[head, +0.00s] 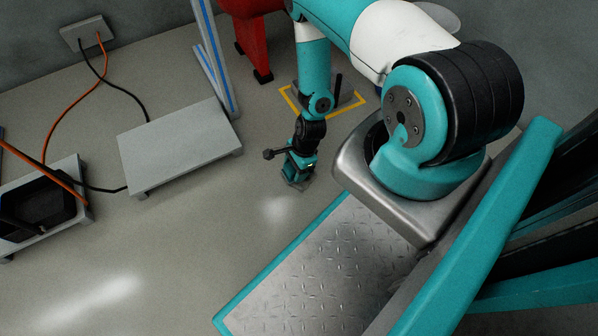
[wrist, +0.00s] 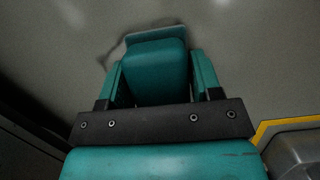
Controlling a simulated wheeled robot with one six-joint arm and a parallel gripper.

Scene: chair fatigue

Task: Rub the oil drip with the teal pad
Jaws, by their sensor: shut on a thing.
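My gripper (head: 298,172) reaches down close to the floor, just left of my base. In the wrist view its two teal fingers (wrist: 158,62) are shut on the teal pad (wrist: 155,80), one on each side. The pad is a teal block with a flat grey-blue edge at its far end. It is at or just above the floor; contact cannot be told. A faint dark, uneven edge shows on the floor around the pad; I cannot tell if it is the oil drip or shadow. No other oil drip is clear, and the floor beneath the pad is hidden.
A low grey platform (head: 180,148) stands left of my gripper. A yellow floor outline (head: 290,101) with a grey object lies behind it, near a blue-striped post (head: 213,60) and a red object (head: 252,35). Cables run at the far left.

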